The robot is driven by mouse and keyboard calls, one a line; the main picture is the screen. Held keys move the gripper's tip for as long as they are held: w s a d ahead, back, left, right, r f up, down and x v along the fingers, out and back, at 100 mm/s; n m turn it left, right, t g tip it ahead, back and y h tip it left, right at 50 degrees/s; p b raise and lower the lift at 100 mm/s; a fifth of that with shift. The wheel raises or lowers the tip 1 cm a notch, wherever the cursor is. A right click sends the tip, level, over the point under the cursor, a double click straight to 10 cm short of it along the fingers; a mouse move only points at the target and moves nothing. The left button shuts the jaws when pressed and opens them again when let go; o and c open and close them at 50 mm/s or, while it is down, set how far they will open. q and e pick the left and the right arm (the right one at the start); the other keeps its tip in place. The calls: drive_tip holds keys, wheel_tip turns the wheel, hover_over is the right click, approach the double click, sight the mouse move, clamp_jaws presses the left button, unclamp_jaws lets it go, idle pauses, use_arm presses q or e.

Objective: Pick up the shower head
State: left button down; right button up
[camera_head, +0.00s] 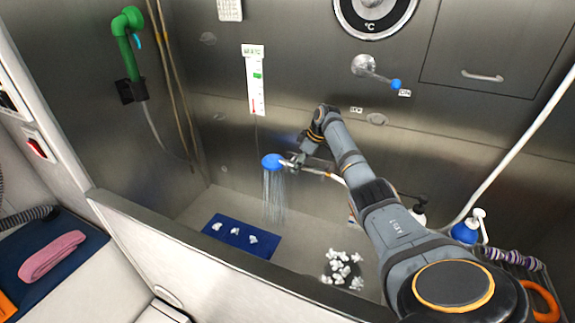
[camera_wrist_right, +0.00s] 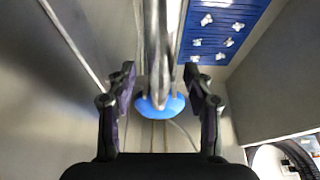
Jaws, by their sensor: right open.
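The shower head (camera_head: 272,161) is blue, with water streaming down from it, above the tub at the middle of the head view. A silvery handle or pipe (camera_head: 320,172) runs from it to the right. My right gripper (camera_head: 298,158) is just right of the blue head, at the handle. In the right wrist view the fingers of my right gripper (camera_wrist_right: 160,70) are apart, with the metallic handle (camera_wrist_right: 160,40) between them and the blue head (camera_wrist_right: 163,106) below. No firm contact shows. My left gripper is not in view.
A blue mat (camera_head: 225,240) with white tufts lies on the tub floor, with more white tufts (camera_head: 342,270) to the right. The tub's front wall (camera_head: 190,240) is a raised edge. A green nozzle (camera_head: 128,55) hangs on the left wall. A blue-tipped lever (camera_head: 378,76) sticks out from the back wall.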

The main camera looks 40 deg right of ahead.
clamp_jaws()
drive_tip(key=shift+r, duration=0.1)
drive_tip(key=shift+r, duration=0.5)
drive_tip(key=s+a+r, duration=0.4)
drive_tip(key=a+r, duration=0.1)
drive_tip(key=r, duration=0.3)
drive_tip(key=s+a+r+p, duration=0.1)
drive_tip(key=s+a+r, duration=0.4)
drive_tip(key=r, duration=0.4)
drive_tip(key=shift+a, duration=0.4)
drive_tip(key=shift+f, duration=0.1)
